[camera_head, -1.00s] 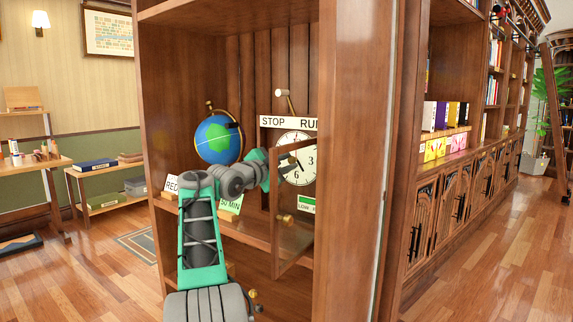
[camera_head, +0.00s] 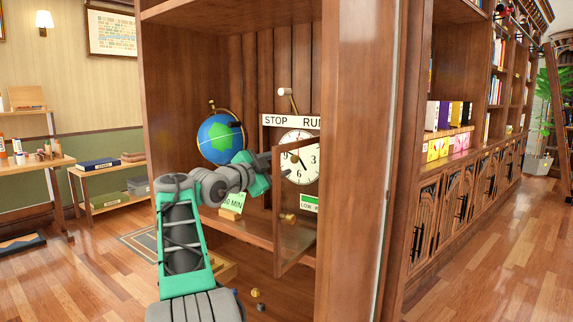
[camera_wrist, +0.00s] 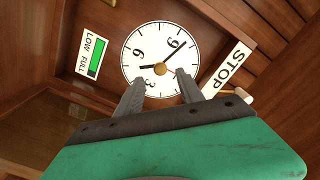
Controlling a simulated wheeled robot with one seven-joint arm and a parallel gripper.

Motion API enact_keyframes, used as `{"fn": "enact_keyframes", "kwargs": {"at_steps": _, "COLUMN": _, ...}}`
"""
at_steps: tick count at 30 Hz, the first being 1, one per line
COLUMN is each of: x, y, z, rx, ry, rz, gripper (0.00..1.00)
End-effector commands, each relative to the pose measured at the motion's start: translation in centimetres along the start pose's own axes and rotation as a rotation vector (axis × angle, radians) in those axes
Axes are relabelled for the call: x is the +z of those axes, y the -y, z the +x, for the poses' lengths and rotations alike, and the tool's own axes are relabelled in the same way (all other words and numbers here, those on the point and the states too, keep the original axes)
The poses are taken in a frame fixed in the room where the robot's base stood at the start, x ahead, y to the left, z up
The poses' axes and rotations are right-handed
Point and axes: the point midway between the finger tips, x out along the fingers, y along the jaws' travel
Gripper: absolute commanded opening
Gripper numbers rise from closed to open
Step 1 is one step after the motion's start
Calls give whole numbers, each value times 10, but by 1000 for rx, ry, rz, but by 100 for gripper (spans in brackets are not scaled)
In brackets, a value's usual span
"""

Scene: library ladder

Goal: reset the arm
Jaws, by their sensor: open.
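My arm (camera_head: 183,240) reaches up from the bottom of the head view into an open wooden cabinet. My gripper sits at its end in front of the clock; its fingers cannot be made out in the head view. In the wrist view my gripper (camera_wrist: 160,92) is open and empty, its two dark fingers apart over the white clock face (camera_wrist: 142,50). The clock (camera_head: 302,153) also shows in the head view, partly covered by a hinged glass door (camera_head: 296,210) standing open with a brass knob (camera_head: 288,218).
A globe (camera_head: 219,139) stands left of the clock. A STOP/RUN sign (camera_head: 288,120) and a lever (camera_head: 286,93) are above it. A green "MIN" card (camera_head: 232,204) stands on the shelf. The cabinet's right side panel (camera_head: 350,160) is close by. Floor (camera_head: 480,260) at right is clear.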

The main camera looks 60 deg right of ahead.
Motion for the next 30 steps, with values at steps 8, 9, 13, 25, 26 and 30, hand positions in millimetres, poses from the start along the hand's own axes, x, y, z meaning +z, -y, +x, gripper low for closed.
{"fn": "enact_keyframes", "kwargs": {"at_steps": 8, "x": 0, "y": -1, "z": -22, "rx": 1, "ry": 0, "rz": -1, "gripper": 45}}
{"fn": "enact_keyframes", "kwargs": {"at_steps": 9, "x": 0, "y": -1, "z": -22, "rx": 1, "ry": 0, "rz": -1, "gripper": 45}}
{"fn": "enact_keyframes", "kwargs": {"at_steps": 13, "x": 0, "y": 0, "z": -22, "rx": 1, "ry": 0, "rz": -1, "gripper": 45}}
{"fn": "enact_keyframes", "kwargs": {"at_steps": 25, "x": 56, "y": 84, "z": -142, "rx": -149, "ry": 467, "rz": -321, "gripper": 45}}
{"fn": "enact_keyframes", "kwargs": {"at_steps": 26, "x": 65, "y": 88, "z": -167, "rx": -181, "ry": 543, "rz": -383, "gripper": 45}}
{"fn": "enact_keyframes", "kwargs": {"at_steps": 30, "x": 92, "y": 84, "z": -289, "rx": -347, "ry": 866, "rz": -684, "gripper": 45}}
